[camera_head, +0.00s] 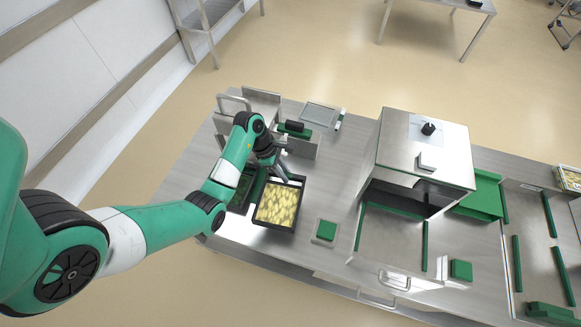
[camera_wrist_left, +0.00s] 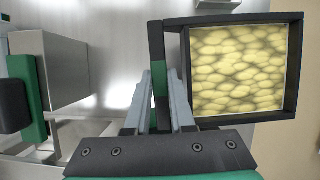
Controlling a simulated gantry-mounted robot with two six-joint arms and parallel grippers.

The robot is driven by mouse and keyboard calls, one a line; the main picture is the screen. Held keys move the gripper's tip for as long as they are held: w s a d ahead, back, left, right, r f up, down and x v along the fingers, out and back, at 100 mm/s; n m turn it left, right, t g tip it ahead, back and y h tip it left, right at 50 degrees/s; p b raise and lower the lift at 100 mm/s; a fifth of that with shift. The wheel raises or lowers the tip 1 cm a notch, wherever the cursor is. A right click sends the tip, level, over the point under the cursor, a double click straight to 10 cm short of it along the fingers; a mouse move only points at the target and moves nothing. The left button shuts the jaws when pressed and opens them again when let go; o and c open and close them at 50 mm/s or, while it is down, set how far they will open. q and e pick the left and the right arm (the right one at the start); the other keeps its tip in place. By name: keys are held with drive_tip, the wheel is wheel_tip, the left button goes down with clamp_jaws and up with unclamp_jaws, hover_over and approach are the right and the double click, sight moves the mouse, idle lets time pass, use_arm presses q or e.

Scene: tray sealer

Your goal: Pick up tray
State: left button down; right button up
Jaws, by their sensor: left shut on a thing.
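The tray (camera_head: 273,228) is black and rectangular, filled with yellow, potato-like pieces. It shows at the near left of the steel table in the head view. In the left wrist view the tray (camera_wrist_left: 293,70) fills the upper right. My left gripper (camera_head: 281,176) is at the tray's far edge in the head view. In the left wrist view its two grey fingers (camera_wrist_left: 161,98) are shut on a dark upright edge on the tray's left side. I cannot tell whether the tray touches the table. My right gripper is not in view.
A green-edged holder (camera_head: 240,190) is close left of the tray. A green block (camera_head: 326,230) stands to its right. The large steel sealer (camera_head: 425,150) is farther right, with green guides (camera_head: 395,207) before it. Bare tabletop (camera_head: 335,190) lies between tray and sealer.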

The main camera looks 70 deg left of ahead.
sight(276, 198)
use_arm(q)
drive_tip(key=s+d+r+p, duration=0.1)
drive_tip(key=s, duration=0.1)
drive_tip(key=s+d+r+p, duration=0.1)
drive_tip(key=s+d+r, duration=0.2)
drive_tip(key=s+d, duration=0.1)
drive_tip(key=shift+s+r+p, duration=0.1)
drive_tip(key=shift+r+p, duration=0.1)
drive_tip(key=shift+p, duration=0.2)
drive_tip(key=shift+s+d, duration=0.35)
drive_tip(key=shift+s, duration=0.15)
wheel_tip(276, 198, up, 21)
drive_tip(key=p, duration=2.1)
